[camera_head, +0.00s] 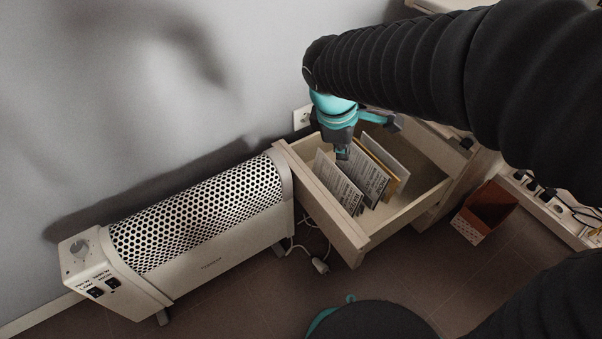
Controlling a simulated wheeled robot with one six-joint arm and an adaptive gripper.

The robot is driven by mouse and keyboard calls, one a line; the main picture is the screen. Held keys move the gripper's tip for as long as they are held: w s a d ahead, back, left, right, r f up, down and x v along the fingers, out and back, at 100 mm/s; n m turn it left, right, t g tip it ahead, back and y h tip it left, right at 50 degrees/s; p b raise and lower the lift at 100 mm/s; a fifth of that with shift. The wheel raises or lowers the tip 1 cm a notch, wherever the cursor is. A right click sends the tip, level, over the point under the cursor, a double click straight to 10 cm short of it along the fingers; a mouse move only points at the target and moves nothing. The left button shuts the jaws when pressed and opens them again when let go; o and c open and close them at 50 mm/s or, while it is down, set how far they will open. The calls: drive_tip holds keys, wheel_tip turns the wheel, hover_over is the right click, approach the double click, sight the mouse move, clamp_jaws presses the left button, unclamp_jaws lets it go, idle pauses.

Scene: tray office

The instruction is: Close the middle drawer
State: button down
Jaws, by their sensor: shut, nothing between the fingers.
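The open drawer (318,199) is pulled out from a pale wooden cabinet (466,160). It holds several upright papers or folders (357,175), some white with print and one tan. My gripper (342,153) is over the drawer's interior near its back-left side, with its fingers pointing down. It is shut and holds nothing. I cannot tell whether the fingertips touch the papers. My black-sleeved arm hides the upper part of the cabinet, so I cannot tell which drawer in the stack this is.
A white heater (200,215) stands along the wall, close to the drawer's front. A white plug and cable (319,264) lie on the floor below the drawer. A reddish bin (484,211) and power strips with cables (548,201) are at the right. A wall socket (302,118) is behind.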

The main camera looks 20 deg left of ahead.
drive_tip(key=s+a+f+n+h+b, duration=0.1)
drive_tip(key=a+f+n, duration=0.4)
drive_tip(key=a, duration=0.3)
drive_tip(key=s+a+f+n+b, duration=0.1)
drive_tip(key=a+f+n, duration=0.3)
drive_tip(key=a+f, duration=0.3)
drive_tip(key=w+d+f+b, duration=0.2)
drive_tip(key=w+d+f, duration=0.2)
drive_tip(key=f, duration=0.4)
drive_tip(key=shift+w+f+n+t, duration=0.15)
drive_tip(key=shift+w+n+t, duration=0.15)
drive_tip(key=shift+w, duration=0.6)
